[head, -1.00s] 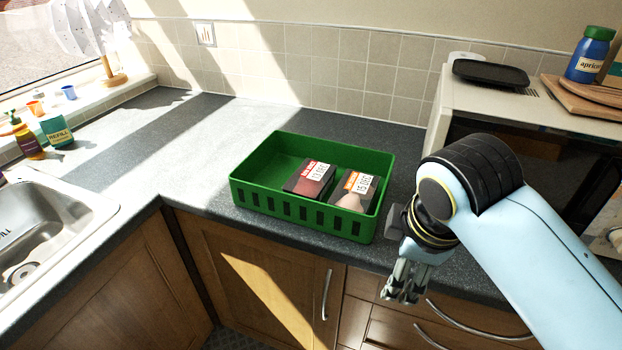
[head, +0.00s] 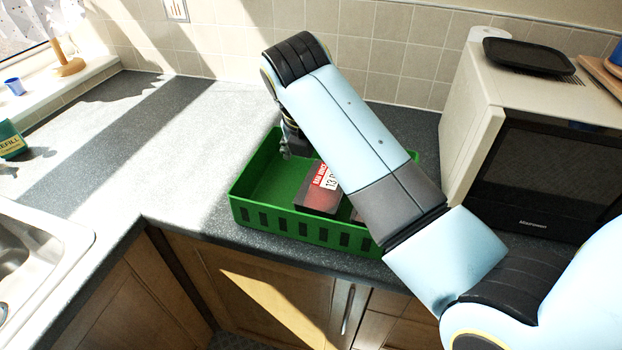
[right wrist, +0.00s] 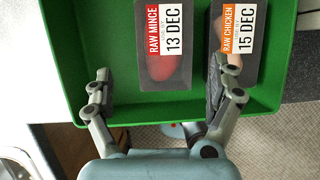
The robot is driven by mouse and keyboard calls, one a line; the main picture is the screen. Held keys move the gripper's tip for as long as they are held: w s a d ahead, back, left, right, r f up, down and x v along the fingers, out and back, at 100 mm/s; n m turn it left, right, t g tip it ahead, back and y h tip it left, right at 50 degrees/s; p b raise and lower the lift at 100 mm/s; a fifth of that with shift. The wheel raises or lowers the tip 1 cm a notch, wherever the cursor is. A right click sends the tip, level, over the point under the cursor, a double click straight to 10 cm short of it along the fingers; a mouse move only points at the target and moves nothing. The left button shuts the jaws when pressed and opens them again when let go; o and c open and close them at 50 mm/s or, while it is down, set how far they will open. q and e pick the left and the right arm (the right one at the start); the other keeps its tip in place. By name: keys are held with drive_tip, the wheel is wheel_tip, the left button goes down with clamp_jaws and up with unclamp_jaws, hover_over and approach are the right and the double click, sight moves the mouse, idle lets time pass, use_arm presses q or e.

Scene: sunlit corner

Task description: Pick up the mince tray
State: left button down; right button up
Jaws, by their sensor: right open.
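The mince tray (head: 316,198) is a dark pack with a red and white label, lying in the green crate (head: 236,207) on the counter. In the right wrist view, the mince tray (right wrist: 165,60) reads "RAW MINCE 13 DEC". My right gripper (head: 289,146) is over the crate's back left part in the head view, partly hidden by its own arm. In the right wrist view, its fingers (right wrist: 158,82) are spread wide and empty, with the mince tray beyond and between them. My left gripper is not in view.
A chicken tray (right wrist: 237,45) marked "RAW CHICKEN 15 DEC" lies right of the mince tray in the right wrist view, partly behind a finger. My arm hides most of it in the head view. A microwave (head: 540,175) stands right of the crate.

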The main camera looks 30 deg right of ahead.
sight(324, 185)
drive_tip(key=shift+s+d+f, duration=0.25)
drive_tip(key=shift+s+f, duration=0.05)
drive_tip(key=shift+f, duration=0.25)
drive_tip(key=shift+s+d+f, duration=0.25)
drive_tip(key=shift+s+f, duration=0.05)
drive_tip(key=shift+f, duration=0.2)
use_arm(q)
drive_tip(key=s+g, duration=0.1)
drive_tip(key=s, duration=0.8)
use_arm(e)
drive_tip(key=shift+w+d+f, duration=0.15)
drive_tip(key=shift+w+f, duration=0.3)
drive_tip(key=shift+f, duration=0.35)
drive_tip(key=x, duration=0.4)
drive_tip(key=shift+f+p, duration=0.3)
drive_tip(key=shift+w+f, duration=0.15)
drive_tip(key=shift+f, duration=0.05)
drive_tip(key=c, duration=0.4)
drive_tip(key=shift+c, duration=1.2)
drive_tip(key=c, duration=0.4)
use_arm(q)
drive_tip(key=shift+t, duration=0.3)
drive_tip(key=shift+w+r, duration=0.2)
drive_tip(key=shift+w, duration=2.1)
use_arm(e)
drive_tip(key=shift+r, duration=0.15)
drive_tip(key=shift+c, duration=0.8)
